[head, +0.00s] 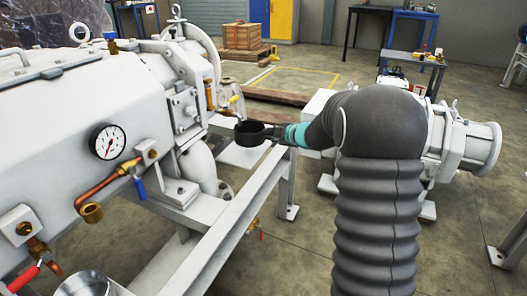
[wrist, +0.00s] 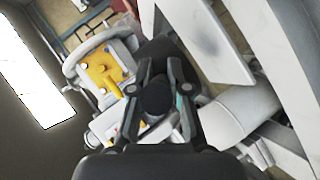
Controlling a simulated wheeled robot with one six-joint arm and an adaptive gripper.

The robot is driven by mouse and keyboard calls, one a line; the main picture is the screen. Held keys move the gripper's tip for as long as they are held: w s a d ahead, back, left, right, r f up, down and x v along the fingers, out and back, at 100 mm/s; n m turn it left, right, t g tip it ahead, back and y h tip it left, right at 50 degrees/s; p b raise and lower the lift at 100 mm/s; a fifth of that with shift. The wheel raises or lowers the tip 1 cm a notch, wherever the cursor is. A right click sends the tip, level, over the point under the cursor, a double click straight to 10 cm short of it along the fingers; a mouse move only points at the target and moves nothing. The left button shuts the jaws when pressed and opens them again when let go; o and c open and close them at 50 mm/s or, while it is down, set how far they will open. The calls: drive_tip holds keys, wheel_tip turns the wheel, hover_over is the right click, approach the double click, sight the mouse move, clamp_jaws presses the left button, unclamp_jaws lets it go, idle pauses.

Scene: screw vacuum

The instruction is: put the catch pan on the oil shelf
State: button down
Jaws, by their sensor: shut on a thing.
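The catch pan (head: 251,133) is a small dark round pan with an open top, roughly level. My gripper (head: 283,134), with a teal part behind it, reaches in from the right and is shut on the pan's right side. The pan is in the air beside the white machine, above a pale flat plate (head: 243,156). In the wrist view, my gripper (wrist: 163,70) has dark fingers around a dark part, with the dark pan (wrist: 167,52) beyond. The exact grip is hard to make out. I cannot tell which surface is the oil shelf.
The big white machine with a gauge (head: 107,142), valves and copper pipes fills the left. A metal cylinder (head: 88,284) stands at the bottom left. A wooden crate (head: 243,37) and work tables are far back.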

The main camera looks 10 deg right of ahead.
sight(263, 137)
drive_tip(key=shift+w+a+f+b, duration=0.15)
drive_tip(key=shift+w+a+f, duration=0.2)
drive_tip(key=shift+a, duration=0.3)
drive_tip(key=shift+w+a+f+b, duration=0.15)
drive_tip(key=shift+a+f, duration=0.3)
drive_tip(key=shift+a, duration=0.15)
drive_tip(key=shift+f+b, duration=0.8)
drive_tip(key=shift+f, duration=1.15)
drive_tip(key=shift+f, duration=0.2)
drive_tip(key=c, duration=1.1)
unclamp_jaws()
drive_tip(key=shift+c, duration=0.2)
